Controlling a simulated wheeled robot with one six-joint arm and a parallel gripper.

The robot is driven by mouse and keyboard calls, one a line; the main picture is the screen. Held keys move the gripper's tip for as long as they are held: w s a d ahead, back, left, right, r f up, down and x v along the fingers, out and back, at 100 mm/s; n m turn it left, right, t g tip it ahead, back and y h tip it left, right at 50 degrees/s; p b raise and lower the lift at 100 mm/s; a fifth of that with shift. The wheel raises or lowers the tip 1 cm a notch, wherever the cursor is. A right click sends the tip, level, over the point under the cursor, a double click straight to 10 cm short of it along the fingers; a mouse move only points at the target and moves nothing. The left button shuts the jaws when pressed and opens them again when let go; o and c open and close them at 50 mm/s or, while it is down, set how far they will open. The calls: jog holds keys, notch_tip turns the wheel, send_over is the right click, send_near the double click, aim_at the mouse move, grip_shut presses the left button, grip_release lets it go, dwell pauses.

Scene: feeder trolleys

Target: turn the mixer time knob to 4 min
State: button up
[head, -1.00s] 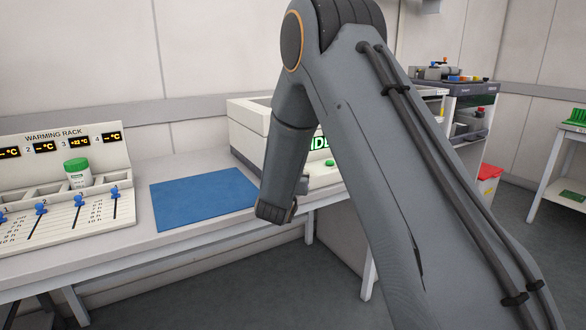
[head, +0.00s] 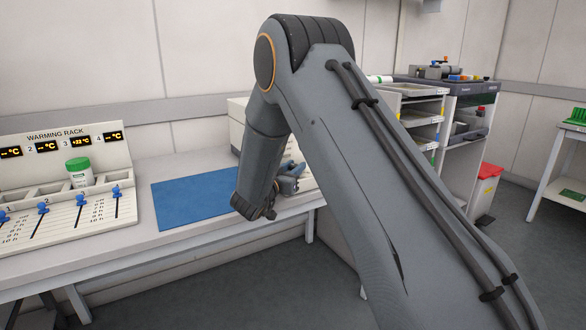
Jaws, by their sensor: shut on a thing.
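The mixer is a white box on the bench, mostly behind my arm; a strip of its casing (head: 236,112) shows left of the arm. My gripper (head: 291,177) is partly in view low at the mixer's front, between my wrist and upper arm link. It is shut at the front panel, on what appears to be the time knob. The knob itself, its scale and the mixer's display are hidden, so I cannot read the setting.
A blue mat (head: 200,198) lies on the bench left of my wrist. Further left stands a warming rack (head: 60,150) with blue sliders and a green-lidded jar (head: 79,172). A shelf trolley (head: 415,92) and a red-lidded bin (head: 486,190) stand at right.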

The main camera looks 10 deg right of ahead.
jog(key=o, duration=1.1)
jog(key=shift+c, duration=0.2)
jog(key=shift+v, duration=3.9)
